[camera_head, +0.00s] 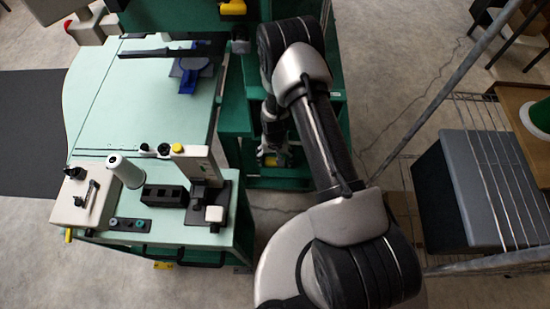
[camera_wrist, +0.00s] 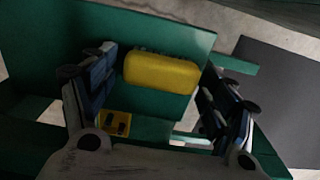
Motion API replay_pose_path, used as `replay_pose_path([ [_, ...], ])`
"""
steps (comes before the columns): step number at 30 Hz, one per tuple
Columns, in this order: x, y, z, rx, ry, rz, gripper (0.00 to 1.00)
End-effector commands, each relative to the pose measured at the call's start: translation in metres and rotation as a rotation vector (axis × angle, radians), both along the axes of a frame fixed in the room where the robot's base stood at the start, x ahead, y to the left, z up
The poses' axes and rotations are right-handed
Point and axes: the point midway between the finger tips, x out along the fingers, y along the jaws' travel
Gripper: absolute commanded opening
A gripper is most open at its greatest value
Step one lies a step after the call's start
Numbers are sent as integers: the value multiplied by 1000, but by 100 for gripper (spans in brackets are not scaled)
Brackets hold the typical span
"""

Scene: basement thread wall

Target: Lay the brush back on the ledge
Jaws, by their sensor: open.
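A yellow rounded block with a dark, rough far edge, which looks like the brush (camera_wrist: 162,73), is between the two fingers of my gripper (camera_wrist: 158,88) in the wrist view. The fingers stand apart on its left and right, with a gap visible at the left. Green panels (camera_wrist: 150,25) lie behind and below it; I cannot tell which is the ledge or whether the brush rests on it. In the head view my gripper (camera_head: 267,150) points down at the green stand (camera_head: 285,183), with a small yellow patch beside it.
A smaller yellow part (camera_wrist: 117,124) sits below the brush in the wrist view. A pale green table (camera_head: 140,100) with a white thread cone (camera_head: 125,172) and a blue tool (camera_head: 188,80) is left of my arm. A wire rack with a grey box (camera_head: 465,190) stands at right.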

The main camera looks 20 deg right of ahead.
Motion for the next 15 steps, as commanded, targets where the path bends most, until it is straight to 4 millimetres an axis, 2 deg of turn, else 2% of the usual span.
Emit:
replay_pose_path([
  [12, -1, 0, 1, 0, 1, 0, 82],
  [15, 1, 0, 17, -1, -2, 0, 82],
])
